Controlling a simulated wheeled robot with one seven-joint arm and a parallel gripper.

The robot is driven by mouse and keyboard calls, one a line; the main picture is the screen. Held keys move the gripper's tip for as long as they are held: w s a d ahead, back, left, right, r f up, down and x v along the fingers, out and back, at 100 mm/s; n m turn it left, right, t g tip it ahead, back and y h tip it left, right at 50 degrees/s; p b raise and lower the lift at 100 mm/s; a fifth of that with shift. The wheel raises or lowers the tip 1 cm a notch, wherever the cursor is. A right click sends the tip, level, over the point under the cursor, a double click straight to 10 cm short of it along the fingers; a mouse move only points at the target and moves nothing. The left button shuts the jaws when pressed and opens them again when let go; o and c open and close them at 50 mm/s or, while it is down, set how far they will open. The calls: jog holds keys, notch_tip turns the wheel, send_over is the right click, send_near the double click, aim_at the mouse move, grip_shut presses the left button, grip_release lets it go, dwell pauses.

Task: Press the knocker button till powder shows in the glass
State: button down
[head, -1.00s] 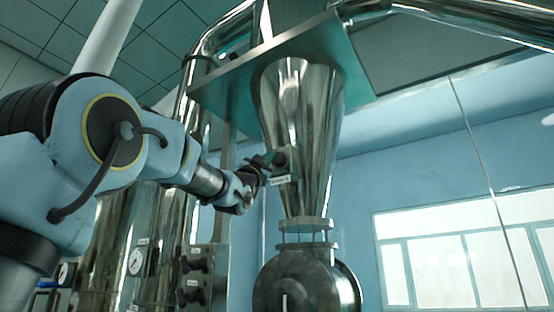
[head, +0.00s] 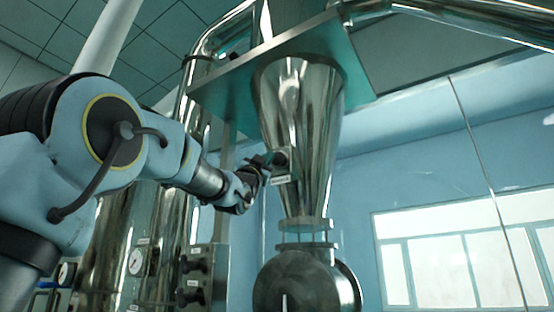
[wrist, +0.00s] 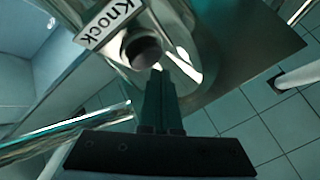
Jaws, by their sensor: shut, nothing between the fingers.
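The knocker button (head: 281,159) is a dark round knob on a small metal box (head: 290,165) fixed to the side of the shiny steel hopper cone. In the wrist view the button (wrist: 143,50) sits beside a white label (wrist: 108,22) reading "Knock". My gripper (head: 269,160) is shut and empty, its fingertips (wrist: 156,73) at the button's near edge; I cannot tell whether they touch it. The glass (head: 304,237) is a short section between two flanges under the cone; it looks clear, with pale wall showing through and no powder visible.
A round steel housing (head: 300,280) sits below the glass. A flat steel plate (head: 225,92) overhangs the cone. A panel with dark knobs (head: 194,275) and a gauge (head: 137,260) stand below my arm. The space right of the cone is open.

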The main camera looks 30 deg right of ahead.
jog(key=shift+d, duration=0.1)
dwell(0.3)
jog(key=shift+w+d, duration=0.25)
jog(key=shift+d, duration=0.05)
jog(key=shift+w+d, duration=0.4)
jog(key=shift+d, duration=0.35)
dwell(1.1)
dwell(0.4)
jog(key=shift+s+a+b, duration=0.3)
jog(key=shift+a+b, duration=0.25)
jog(key=shift+s+a+b, duration=0.3)
jog(key=shift+a+b, duration=0.2)
